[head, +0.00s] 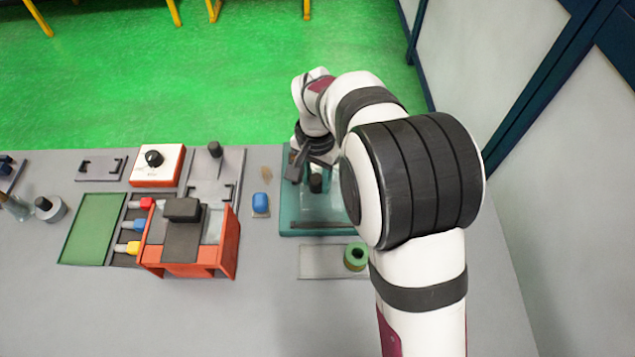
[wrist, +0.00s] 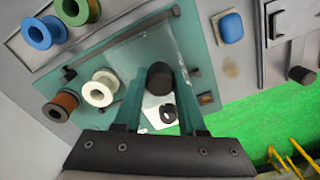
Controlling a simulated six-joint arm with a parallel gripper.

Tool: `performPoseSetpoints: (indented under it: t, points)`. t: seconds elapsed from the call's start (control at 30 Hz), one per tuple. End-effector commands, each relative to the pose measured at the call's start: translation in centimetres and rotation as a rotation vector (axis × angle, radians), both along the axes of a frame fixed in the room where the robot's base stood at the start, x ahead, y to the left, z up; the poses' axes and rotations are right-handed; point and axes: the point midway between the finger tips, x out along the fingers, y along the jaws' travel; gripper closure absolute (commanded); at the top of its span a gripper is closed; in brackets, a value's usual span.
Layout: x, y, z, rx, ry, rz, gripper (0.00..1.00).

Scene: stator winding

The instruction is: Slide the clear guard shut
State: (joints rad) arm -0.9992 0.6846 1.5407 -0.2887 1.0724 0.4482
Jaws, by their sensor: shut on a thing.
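The clear guard (wrist: 181,48) is a see-through panel over the teal machine base (wrist: 140,45) in the wrist view, its edges hard to make out. A black round knob (wrist: 160,76) stands on it. My gripper (wrist: 159,82) has its two fingers on either side of this knob, shut on it. In the head view my gripper (head: 313,165) is over the teal base (head: 290,222), with the knob (head: 316,184) just below it. My arm hides the right part of the base there. How far the guard is open cannot be told.
A white spool (wrist: 99,88) and a copper spool (wrist: 61,105) are beside the guard. A green spool (head: 356,257) sits on a grey plate in front. A blue block (head: 262,202) and an orange fixture (head: 228,245) stand left. Bare table lies in front.

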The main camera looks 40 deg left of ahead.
Motion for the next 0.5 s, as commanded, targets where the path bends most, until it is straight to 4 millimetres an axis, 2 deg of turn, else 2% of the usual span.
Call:
performPoseSetpoints:
  t: [0.5]
  points:
    - [1.9, -1.8, 0.1, 0.0, -0.001, 0.0, 0.91]
